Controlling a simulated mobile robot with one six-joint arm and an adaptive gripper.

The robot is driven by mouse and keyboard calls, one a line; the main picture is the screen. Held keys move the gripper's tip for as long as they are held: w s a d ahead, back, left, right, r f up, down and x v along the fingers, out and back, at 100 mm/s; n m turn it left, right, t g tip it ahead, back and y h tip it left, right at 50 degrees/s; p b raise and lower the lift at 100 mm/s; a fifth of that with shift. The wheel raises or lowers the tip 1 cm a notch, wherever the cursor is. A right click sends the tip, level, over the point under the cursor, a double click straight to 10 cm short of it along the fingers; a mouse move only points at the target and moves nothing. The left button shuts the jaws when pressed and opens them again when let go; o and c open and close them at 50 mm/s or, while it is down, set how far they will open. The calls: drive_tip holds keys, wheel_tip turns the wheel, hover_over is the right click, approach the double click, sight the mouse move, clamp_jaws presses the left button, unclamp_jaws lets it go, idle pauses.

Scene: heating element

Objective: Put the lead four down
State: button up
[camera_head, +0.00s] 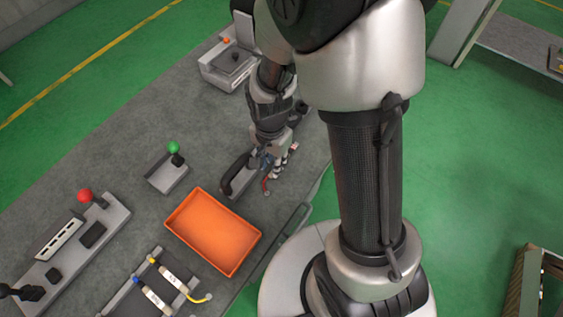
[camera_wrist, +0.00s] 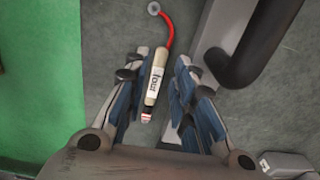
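Lead four (camera_wrist: 155,82) is a cream stick with a label reading "four", a red wire curling to a ring end and a red-and-white striped other end. In the wrist view it lies between the two fingers of my gripper (camera_wrist: 160,68), with grey surface showing on both sides of it. My gripper is open and neither finger appears to press on it. It looks to rest on the grey table, though its exact height is hard to tell. In the head view my gripper (camera_head: 274,161) is low over the table, with the red wire (camera_head: 266,185) showing beside it.
A grey fixture with a dark handle (camera_head: 236,176) stands close beside my gripper. An orange tray (camera_head: 213,231) lies nearer, with a rack of other leads (camera_head: 155,285) beside it. Fixtures with green (camera_head: 173,147) and red (camera_head: 85,196) knobs stand left. Bare table (camera_head: 120,140) lies behind them.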

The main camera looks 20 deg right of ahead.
drive_tip(key=f, duration=0.2)
drive_tip(key=f+b, duration=0.1)
drive_tip(key=f, duration=0.1)
drive_tip(key=shift+w+d, duration=0.15)
drive_tip(key=shift+w, duration=0.05)
drive_tip(key=shift+c, duration=0.3)
clamp_jaws()
drive_tip(key=shift+r, duration=0.1)
